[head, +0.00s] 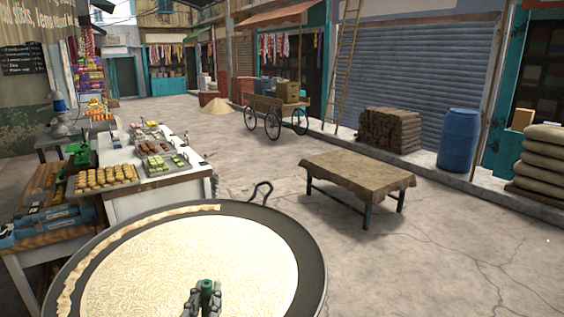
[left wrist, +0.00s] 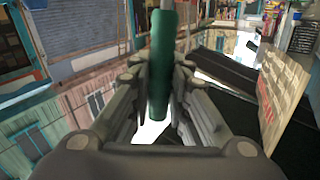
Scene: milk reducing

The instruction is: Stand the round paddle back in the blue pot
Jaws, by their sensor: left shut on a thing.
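My left gripper (head: 204,300) is at the bottom edge of the head view, in front of the near part of the wide pan (head: 315,255) of pale milk. It is shut on an upright green handle (head: 207,288), which I take to be the round paddle's. In the left wrist view the green handle (left wrist: 160,75) stands between the two fingers (left wrist: 158,120), with a thin grey shaft beyond it. The paddle's round end does not show. I cannot make out the blue pot for certain in either view. My right gripper is not in view.
A sweets counter with a tray of round sweets (head: 104,178) stands left of the pan. A low cloth-covered table (head: 358,174) stands to the right. Farther off are a handcart (head: 275,108) and a blue barrel (head: 459,140). The paving between is clear.

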